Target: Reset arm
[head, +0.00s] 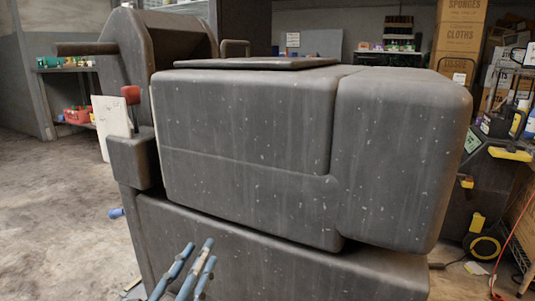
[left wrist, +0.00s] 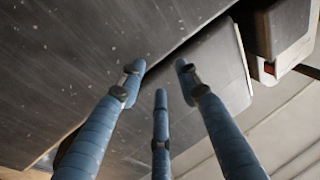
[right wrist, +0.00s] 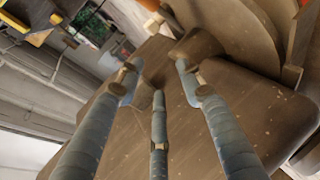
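My left gripper (head: 200,254) shows at the bottom of the head view, in front of the lower part of a big dark grey machine (head: 240,130). Its three blue fingers are spread, with nothing between them; they also show in the left wrist view (left wrist: 160,74), pointing along a grey panel. My right gripper (right wrist: 157,76) shows only in the right wrist view. Its fingers are spread and empty in front of a brown-grey, rounded body. I cannot tell whether any fingertip touches a surface.
A red-knobbed lever (head: 131,95) stands on a small box (head: 134,160) at the machine's left side, beside a white plate (head: 112,125). Cardboard boxes (head: 460,35) are stacked at the back right. A black and yellow reel (head: 482,245) lies right. Concrete floor (head: 50,210) is mostly clear on the left.

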